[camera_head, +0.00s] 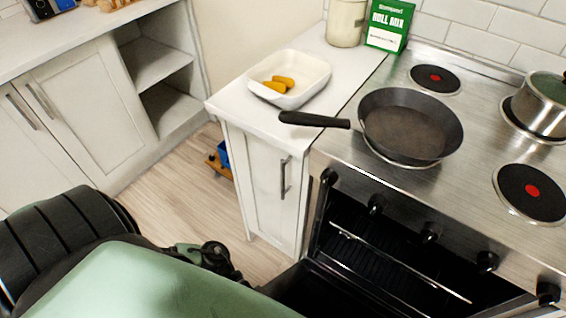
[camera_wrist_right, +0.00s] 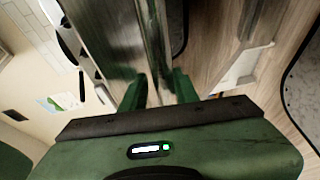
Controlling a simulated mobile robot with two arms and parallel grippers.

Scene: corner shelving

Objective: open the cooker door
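The cooker (camera_head: 470,190) stands at the right in the head view, with a steel top and a row of black knobs. Its oven front is open, showing the dark cavity and a wire rack (camera_head: 400,262). The cooker door (camera_head: 310,288) is swung down at the bottom edge, mostly cut off. In the right wrist view, my right gripper (camera_wrist_right: 158,88) has its green fingers close on either side of a shiny metal bar (camera_wrist_right: 153,35), which looks like the door handle. The bar fills the narrow gap between them. My left gripper is not in view.
A black frying pan (camera_head: 405,125) sits on the hob, its handle reaching over the left counter. A pot (camera_head: 545,105) stands at the right. A white dish (camera_head: 305,90) with yellow pieces is on the counter. Open floor (camera_head: 190,195) lies between the cabinets.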

